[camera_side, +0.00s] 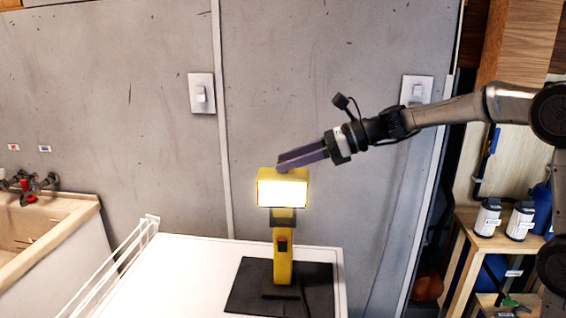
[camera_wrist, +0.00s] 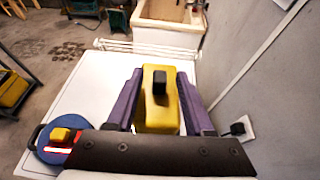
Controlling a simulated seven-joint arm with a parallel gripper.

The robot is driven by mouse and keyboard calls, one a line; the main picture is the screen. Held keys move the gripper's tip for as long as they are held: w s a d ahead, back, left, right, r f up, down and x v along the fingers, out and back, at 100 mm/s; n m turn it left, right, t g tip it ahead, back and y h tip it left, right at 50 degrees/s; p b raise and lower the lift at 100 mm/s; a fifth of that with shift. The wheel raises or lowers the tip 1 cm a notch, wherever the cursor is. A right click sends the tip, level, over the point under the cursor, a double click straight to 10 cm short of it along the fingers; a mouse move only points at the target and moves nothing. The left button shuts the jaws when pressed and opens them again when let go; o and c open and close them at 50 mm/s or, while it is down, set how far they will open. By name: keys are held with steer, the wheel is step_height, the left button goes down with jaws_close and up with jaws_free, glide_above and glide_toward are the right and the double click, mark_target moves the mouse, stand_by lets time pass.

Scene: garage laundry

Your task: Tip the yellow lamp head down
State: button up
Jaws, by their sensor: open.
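The yellow lamp (camera_side: 283,256) stands upright on a dark mat (camera_side: 250,287) on the white table. Its yellow lamp head (camera_side: 283,174) is lit, and its bright face points toward the side camera. A red switch shows on the post. My gripper (camera_side: 281,165) reaches in from the right, with its purple fingers at the top of the lamp head. In the wrist view the lamp head (camera_wrist: 160,110) lies between the two spread fingers of my gripper (camera_wrist: 166,80), with a black knob on it. The fingers are open; I cannot tell whether either touches the head.
The white table (camera_side: 190,265) has a white rail on its left. A sink (camera_side: 45,235) stands at the left. The grey wall with switches is close behind the lamp. A wooden shelf (camera_side: 490,240) with bottles is at the right. A blue round object (camera_wrist: 58,142) shows in the wrist view.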

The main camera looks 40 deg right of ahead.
steer(key=shift+x, duration=0.9)
jaws_close()
stand_by(0.9)
